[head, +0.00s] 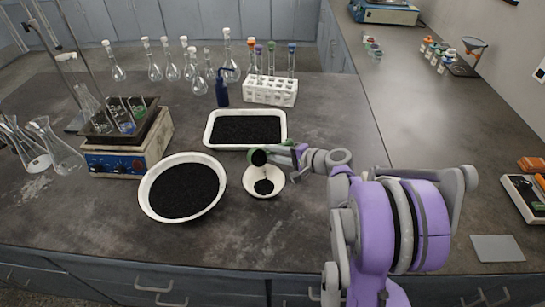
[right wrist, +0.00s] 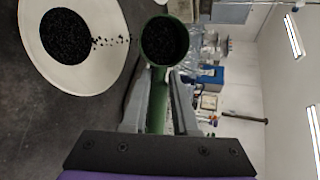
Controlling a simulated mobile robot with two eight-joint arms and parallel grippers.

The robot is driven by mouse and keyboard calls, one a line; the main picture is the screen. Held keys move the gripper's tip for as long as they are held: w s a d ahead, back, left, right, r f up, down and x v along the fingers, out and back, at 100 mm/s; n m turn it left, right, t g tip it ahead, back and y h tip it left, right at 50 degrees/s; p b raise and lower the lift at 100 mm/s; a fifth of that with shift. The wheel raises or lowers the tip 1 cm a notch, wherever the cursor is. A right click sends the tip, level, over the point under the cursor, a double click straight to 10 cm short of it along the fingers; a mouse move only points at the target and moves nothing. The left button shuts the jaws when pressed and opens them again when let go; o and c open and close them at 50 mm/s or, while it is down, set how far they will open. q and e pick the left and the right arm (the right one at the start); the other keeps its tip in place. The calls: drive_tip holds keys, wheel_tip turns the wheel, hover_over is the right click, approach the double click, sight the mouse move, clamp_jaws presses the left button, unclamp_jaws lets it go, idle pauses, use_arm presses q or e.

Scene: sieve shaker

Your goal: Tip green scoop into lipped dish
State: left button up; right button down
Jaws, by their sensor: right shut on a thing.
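The green scoop (right wrist: 155,100) is held by its handle in my right gripper (head: 300,152), whose fingers also show in the right wrist view (right wrist: 160,105). The scoop's cup holds black grains and is tilted over the lipped dish (head: 250,186). In the right wrist view grains fall in a thin stream from the cup to the dish (right wrist: 95,75). A small pile of black grains (head: 264,187) lies in the dish, with some white bottom bare. The scoop's cup (head: 259,158) is above the dish's far rim, apart from it. My left gripper is not in view.
A round white bowl (head: 146,201) of black grains stands left of the dish. A white rectangular tray (head: 209,133) of black grains is behind it. A white tube rack (head: 270,92), a blue bottle (head: 222,95) and several flasks stand farther back. The bench front is clear.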

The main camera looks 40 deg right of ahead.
drive_tip(key=t+b, duration=0.1)
drive_tip(key=f+t+b, duration=0.1)
drive_tip(key=b, duration=0.1)
drive_tip(key=shift+s+n+y, duration=0.3)
drive_tip(key=shift+n, duration=0.1)
drive_tip(key=t+b, duration=0.2)
drive_tip(key=n+t+b, duration=0.1)
drive_tip(key=b, duration=0.1)
drive_tip(key=shift+s+f, duration=0.25)
drive_tip(key=shift+f, duration=0.05)
drive_tip(key=shift+s+a+n+t+y+b, duration=0.1)
drive_tip(key=shift+s+n+t+y+b, duration=0.1)
drive_tip(key=shift+n+t+y+b, duration=0.55)
drive_tip(key=shift+r+b, duration=0.1)
drive_tip(key=shift+b, duration=0.3)
